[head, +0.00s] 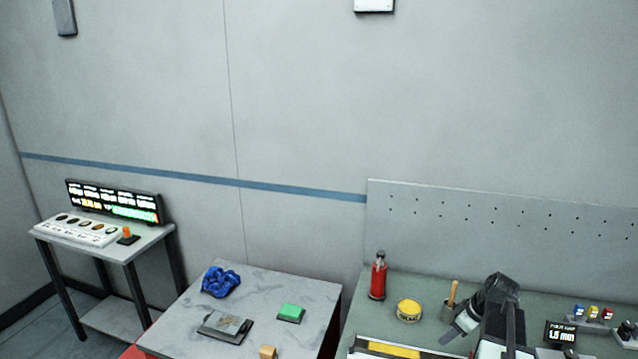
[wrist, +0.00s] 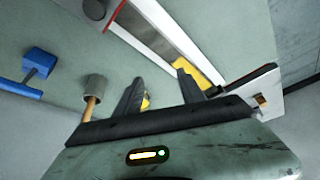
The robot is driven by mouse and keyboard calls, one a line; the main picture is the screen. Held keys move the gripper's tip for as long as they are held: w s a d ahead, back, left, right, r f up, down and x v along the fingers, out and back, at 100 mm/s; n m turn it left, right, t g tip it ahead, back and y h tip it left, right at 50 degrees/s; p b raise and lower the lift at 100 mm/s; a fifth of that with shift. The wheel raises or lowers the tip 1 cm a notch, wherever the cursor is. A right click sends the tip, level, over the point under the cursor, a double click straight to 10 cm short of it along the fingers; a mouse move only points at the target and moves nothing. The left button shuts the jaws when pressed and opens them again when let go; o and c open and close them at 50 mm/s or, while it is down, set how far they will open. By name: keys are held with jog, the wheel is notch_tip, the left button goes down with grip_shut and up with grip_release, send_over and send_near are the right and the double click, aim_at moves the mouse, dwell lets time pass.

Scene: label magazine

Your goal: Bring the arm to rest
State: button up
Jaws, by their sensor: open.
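My gripper (wrist: 158,84) is open in the wrist view, its two dark fingers spread with nothing held between them. It hangs above the green bench top. The label magazine (wrist: 160,35), a long tray with pale rails and a yellow strip, lies beyond the fingertips. In the head view, the magazine (head: 400,350) is cut off by the bottom edge. My arm (head: 497,292) is bent over the green bench at the lower right.
On the bench (head: 440,277) stand a red bottle (head: 378,278), a yellow round tin (head: 409,310) and a cup with a wooden-handled tool (head: 449,308). A small display (head: 561,333) is at right. A marble-topped table (head: 270,285) holds a blue object (head: 220,281) and a green block (head: 291,313).

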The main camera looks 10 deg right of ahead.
jog(key=a+f+g+b, duration=0.1)
jog(key=a+f, duration=0.1)
jog(key=a, duration=0.9)
jog(key=a+f+g+b, duration=0.1)
jog(key=a+f+b, duration=0.1)
jog(key=a, duration=0.9)
jog(key=a+f+n+g+h+b, duration=0.1)
jog(key=a+f, duration=0.3)
jog(key=a, duration=0.8)
jog(key=shift+s+b, duration=0.3)
jog(key=shift+b, duration=0.35)
jog(key=shift+s+a+f+m+g+h, duration=0.1)
jog(key=shift+s+a+m+g+h, duration=0.3)
jog(key=shift+s+m, duration=0.3)
jog(key=s+d+m, duration=0.1)
jog(key=s+m, duration=0.1)
jog(key=m, duration=0.1)
jog(key=shift+d, duration=0.4)
jog(key=shift+d+m+h, duration=0.15)
jog(key=shift+m+h, duration=0.15)
jog(key=shift+m, duration=1.1)
